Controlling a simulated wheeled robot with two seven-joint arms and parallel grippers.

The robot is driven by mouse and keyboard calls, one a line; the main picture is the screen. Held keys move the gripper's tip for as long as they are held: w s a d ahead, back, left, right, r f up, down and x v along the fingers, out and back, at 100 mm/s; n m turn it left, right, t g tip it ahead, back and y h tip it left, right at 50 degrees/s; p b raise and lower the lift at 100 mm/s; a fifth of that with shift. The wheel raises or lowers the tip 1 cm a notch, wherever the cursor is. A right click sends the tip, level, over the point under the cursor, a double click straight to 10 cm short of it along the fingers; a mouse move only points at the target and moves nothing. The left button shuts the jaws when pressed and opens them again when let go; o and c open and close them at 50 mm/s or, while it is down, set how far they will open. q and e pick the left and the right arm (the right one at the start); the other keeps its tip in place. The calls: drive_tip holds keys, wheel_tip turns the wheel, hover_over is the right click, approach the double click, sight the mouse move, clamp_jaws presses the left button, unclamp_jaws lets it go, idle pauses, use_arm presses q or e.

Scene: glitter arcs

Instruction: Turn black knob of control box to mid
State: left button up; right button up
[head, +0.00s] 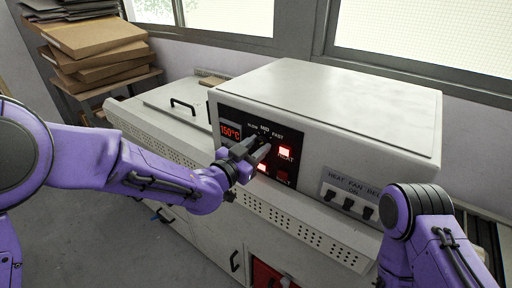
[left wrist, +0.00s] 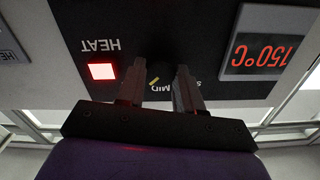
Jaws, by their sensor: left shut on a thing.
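The control box (head: 330,95) is a long off-white cabinet with a black front panel (head: 232,112) marked SLOW, MID and FAST. My left gripper (head: 262,150) reaches this panel just below those words and hides most of the black knob there. In the left wrist view, which is upside down, my left fingers (left wrist: 158,80) stand on both sides of the dark knob (left wrist: 162,62), shut on it. A short yellow mark between the fingers slants beside the MID word, on the HEAT side. The knob's outline blends into the black panel.
A red 150°C display (head: 230,131) and lit red lamps (head: 285,152) are on the panel. Several black switches (head: 348,204) sit on the right. Cardboard boxes (head: 95,38) are stacked at the back left. My right arm is at the lower right, clear of the panel.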

use_arm(q)
drive_tip(key=n, duration=0.5)
drive_tip(key=shift+n+b, duration=0.3)
drive_tip(key=shift+n, duration=1.7)
drive_tip(key=shift+f, duration=0.1)
drive_tip(key=o, duration=1)
drive_tip(key=shift+o, duration=0.2)
drive_tip(key=b+v, duration=0.3)
drive_tip(key=v, duration=0.7)
drive_tip(key=shift+s+a+b, duration=0.15)
drive_tip(key=shift+s+b, duration=0.15)
drive_tip(key=shift+b, duration=0.05)
